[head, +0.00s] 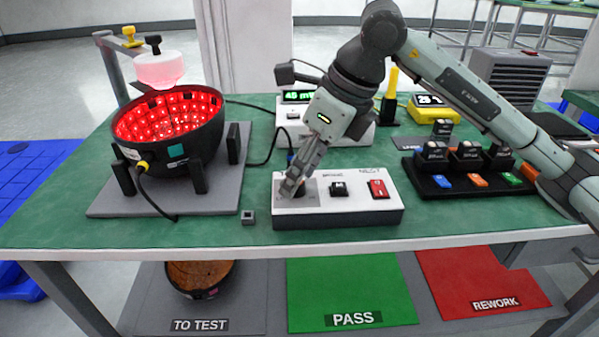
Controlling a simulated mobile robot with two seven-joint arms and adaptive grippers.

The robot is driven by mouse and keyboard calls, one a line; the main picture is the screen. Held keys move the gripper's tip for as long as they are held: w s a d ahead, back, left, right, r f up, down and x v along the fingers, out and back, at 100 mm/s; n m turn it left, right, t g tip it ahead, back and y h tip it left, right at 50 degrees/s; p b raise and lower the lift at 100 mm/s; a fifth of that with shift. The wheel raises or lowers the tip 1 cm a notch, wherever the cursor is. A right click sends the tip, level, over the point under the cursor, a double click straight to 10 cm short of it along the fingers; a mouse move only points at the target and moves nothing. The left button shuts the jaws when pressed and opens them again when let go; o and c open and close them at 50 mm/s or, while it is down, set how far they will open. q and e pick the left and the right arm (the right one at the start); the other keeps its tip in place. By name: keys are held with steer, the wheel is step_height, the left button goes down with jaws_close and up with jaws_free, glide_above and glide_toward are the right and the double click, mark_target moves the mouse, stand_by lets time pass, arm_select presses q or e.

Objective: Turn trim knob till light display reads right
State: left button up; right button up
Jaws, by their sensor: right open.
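A white control box (335,216) stands at the table's front edge. It has a dark trim knob (298,192) at its left, a small black switch (339,189) in the middle and a red switch (378,189) at its right. My right gripper (292,188) is open, pointing down with its fingertips at the knob and partly hiding it; I cannot tell whether they touch it. Behind, a light meter (290,116) has a green display (298,96) that seems to read 45, with the rest hidden by my arm. My left gripper is not in view.
At left, a black bowl (180,158) glowing red inside sits in a stand on a grey plate (215,203). At right are a black tray (462,184) with several modules and a yellow meter (432,106). A small grey block (248,217) lies left of the box.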

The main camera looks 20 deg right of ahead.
steer(key=shift+w+a+f, duration=0.1)
steer(key=shift+f, duration=0.3)
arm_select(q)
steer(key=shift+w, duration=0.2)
arm_select(e)
jaws_close()
steer(key=shift+f, duration=0.1)
steer(key=n+g+y+b, duration=0.1)
steer(key=n+b, duration=0.2)
steer(key=n, duration=0.1)
steer(key=shift+w, duration=0.15)
steer(key=shift+n+g, duration=0.4)
steer(key=shift+n, duration=0.1)
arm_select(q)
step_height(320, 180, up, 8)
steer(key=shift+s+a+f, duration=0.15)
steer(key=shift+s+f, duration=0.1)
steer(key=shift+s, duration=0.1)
